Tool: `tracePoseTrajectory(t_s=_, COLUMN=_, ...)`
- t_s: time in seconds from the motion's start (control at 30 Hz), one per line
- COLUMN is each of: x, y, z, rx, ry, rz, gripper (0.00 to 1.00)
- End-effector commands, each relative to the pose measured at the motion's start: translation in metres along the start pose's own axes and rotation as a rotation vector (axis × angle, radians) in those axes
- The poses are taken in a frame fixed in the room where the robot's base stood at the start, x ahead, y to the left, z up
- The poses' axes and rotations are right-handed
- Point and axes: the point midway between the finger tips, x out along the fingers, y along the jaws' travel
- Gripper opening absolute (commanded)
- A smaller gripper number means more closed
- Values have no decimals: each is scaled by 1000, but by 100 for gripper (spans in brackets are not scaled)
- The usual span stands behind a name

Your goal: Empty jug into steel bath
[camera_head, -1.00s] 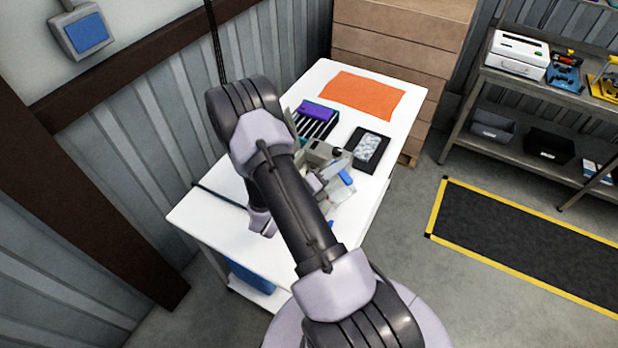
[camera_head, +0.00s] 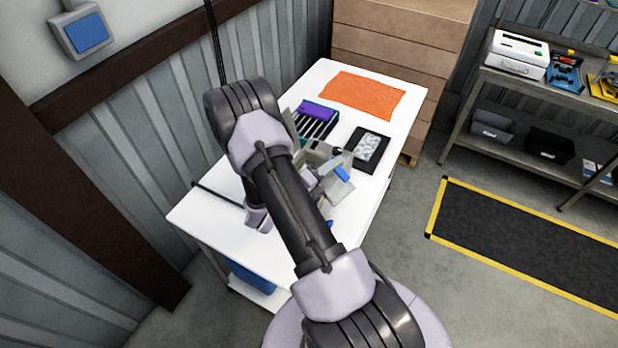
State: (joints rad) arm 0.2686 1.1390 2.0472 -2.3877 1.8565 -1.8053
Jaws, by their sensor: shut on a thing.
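My gripper (camera_head: 333,176) is over the middle of the white table, partly hidden behind my own arm. It is shut on a small pale, see-through thing with a blue part, which looks like the jug (camera_head: 342,187). The jug's outline is small and partly covered, so its exact tilt and any contents cannot be told. I cannot make out the steel bath for certain; my arm covers much of the table's middle.
The white table (camera_head: 205,222) also holds an orange mat (camera_head: 362,95), a purple thing (camera_head: 315,109) on a dark slotted rack, and a black tray (camera_head: 357,159) with a grey patterned piece. Wooden crates (camera_head: 400,50) stand behind. A shelf (camera_head: 520,85) is at right.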

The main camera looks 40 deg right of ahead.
Motion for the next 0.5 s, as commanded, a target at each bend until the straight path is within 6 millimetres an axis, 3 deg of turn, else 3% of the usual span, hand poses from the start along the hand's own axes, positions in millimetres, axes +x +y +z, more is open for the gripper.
tracePoseTrajectory(t_s=0.5, x=0, y=3, z=8, rx=-36, ry=2, rz=-2, gripper=0)
